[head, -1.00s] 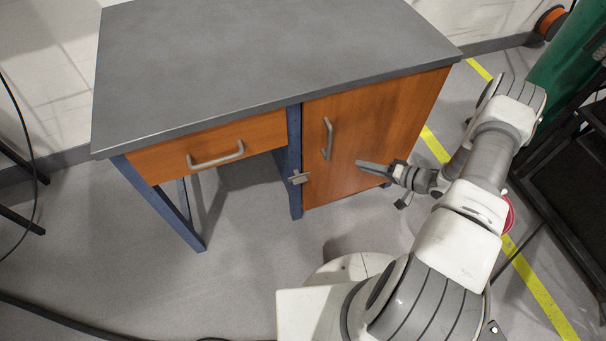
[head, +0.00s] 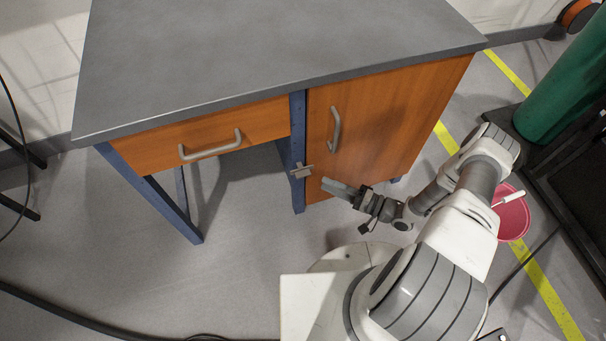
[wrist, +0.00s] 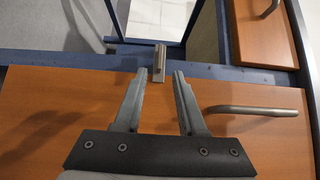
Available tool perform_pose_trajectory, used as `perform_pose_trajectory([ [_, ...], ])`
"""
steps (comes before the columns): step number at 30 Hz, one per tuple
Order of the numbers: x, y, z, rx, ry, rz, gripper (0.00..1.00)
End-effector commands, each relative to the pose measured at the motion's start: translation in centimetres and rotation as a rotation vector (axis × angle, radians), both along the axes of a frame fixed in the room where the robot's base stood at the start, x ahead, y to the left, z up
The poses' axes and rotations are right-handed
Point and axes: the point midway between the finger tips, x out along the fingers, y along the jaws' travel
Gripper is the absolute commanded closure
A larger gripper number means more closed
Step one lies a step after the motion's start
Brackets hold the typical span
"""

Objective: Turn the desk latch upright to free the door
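The desk latch (head: 301,170) is a small grey metal bar on the blue post beside the door. It lies roughly level, crossing the post toward the door edge. In the wrist view the latch (wrist: 159,62) crosses the blue post, just ahead of and between my fingertips. The orange wooden door (head: 375,125) looks closed. My gripper (head: 325,187) is open and empty, in front of the lower door, to the right of and slightly below the latch. Both open fingers of my gripper (wrist: 160,73) show in the wrist view, apart from the latch as far as I can tell.
The door handle (head: 335,130) sticks out above my gripper. A drawer (head: 205,135) with its own handle is left of the post, with open space under it. A pink bucket (head: 512,215) stands on the floor at right, and a green cylinder (head: 565,100) is behind it.

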Motion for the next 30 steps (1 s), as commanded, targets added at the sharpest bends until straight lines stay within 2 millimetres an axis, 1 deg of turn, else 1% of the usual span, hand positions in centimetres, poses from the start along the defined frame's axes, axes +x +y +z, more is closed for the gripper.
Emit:
perform_pose_trajectory([
  [1,0.5,1.1,-0.1,0.003,-0.001,0.002,0.6],
  [6,2.3,4.2,-0.1,0.001,-0.002,0.002,0.6],
  [12,3.8,6.9,-0.1,0.0,-0.001,0.001,0.6],
  [18,4.5,8.0,0.0,0.0,-0.001,-0.001,0.6],
  [26,4.5,8.1,0.0,-0.001,0.0,-0.001,0.6],
  [29,4.5,8.1,0.0,-0.001,0.0,-0.001,0.76],
  [30,4.5,8.1,0.0,-0.001,0.0,-0.001,0.83],
])
